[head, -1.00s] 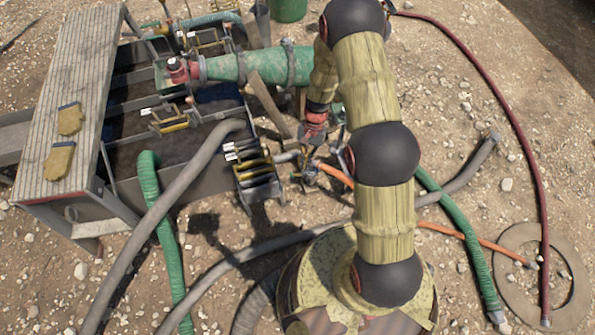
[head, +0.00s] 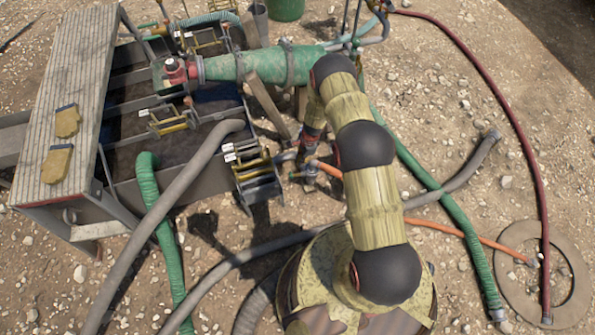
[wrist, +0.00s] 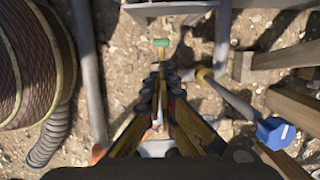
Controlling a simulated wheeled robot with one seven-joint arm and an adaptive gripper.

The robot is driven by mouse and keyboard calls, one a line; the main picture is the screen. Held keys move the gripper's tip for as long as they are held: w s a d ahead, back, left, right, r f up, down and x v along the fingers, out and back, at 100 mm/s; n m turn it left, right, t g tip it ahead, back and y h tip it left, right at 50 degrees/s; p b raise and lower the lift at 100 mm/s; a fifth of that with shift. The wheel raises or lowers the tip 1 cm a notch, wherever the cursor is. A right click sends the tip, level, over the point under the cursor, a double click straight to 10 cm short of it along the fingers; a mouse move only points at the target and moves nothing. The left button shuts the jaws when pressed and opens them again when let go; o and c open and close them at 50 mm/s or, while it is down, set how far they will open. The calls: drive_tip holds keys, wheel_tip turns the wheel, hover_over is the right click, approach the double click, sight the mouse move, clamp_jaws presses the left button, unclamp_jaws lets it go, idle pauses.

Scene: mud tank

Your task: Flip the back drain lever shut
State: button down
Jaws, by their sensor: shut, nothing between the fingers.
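My gripper (wrist: 163,76) is shut and empty in the wrist view, its dark ribbed fingers pointing up the picture. Just beyond the fingertips is a small green handle (wrist: 161,43) on a short brass-coloured stem. To the right, a grey lever rod (wrist: 232,98) runs from a yellow collar to a blue knob (wrist: 276,131). The fingers look apart from both, though depth is hard to judge. I cannot tell which is the back drain lever.
Grey pipes (wrist: 222,45) and wooden beams (wrist: 292,100) stand close on the right in the wrist view. In the head view a green pipe (head: 262,63) crosses above the tank and an orange hose (head: 440,227) runs right.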

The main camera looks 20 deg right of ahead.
drive_tip(key=shift+f, duration=0.15)
drive_tip(key=b, duration=0.4)
approach(296, 175)
drive_tip(key=f, duration=0.3)
drive_tip(key=a+f, duration=0.1)
drive_tip(key=f, duration=0.1)
drive_tip(key=shift+f, duration=0.15)
